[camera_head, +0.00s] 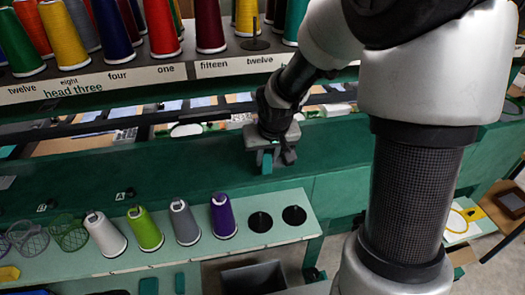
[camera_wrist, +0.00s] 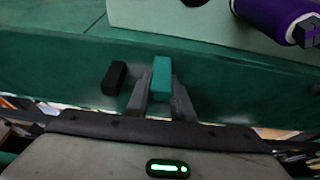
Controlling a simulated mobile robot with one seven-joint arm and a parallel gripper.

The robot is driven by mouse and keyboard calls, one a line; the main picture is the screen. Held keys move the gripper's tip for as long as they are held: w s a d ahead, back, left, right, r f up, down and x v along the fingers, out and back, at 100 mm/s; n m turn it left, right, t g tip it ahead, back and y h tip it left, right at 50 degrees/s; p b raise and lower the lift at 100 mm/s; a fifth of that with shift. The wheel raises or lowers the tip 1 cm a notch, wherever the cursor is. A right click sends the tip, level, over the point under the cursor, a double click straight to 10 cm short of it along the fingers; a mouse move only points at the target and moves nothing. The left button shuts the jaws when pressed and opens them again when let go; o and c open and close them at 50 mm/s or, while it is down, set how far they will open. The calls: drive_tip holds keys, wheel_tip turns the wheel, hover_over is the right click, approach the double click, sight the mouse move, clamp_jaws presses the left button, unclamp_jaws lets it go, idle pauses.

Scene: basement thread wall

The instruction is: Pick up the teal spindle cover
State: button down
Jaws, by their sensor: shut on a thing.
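The teal spindle cover (camera_wrist: 161,76) is a small block between the two fingertips of my gripper (camera_wrist: 160,88) in the wrist view. My gripper is shut on it. In the head view, my gripper (camera_head: 277,160) is in front of the green machine beam, above the pale spindle shelf, and the teal cover (camera_head: 266,162) shows at its fingertips. I cannot tell whether the cover still touches the beam behind it.
A black block (camera_wrist: 114,78) is left of the fingers. The shelf (camera_head: 285,241) below holds white, green, grey and purple cones (camera_head: 223,216), then two empty black discs (camera_head: 260,222). Several coloured cones stand on the labelled upper shelf (camera_head: 150,75).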

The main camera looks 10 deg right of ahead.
drive_tip(key=s, duration=1.3)
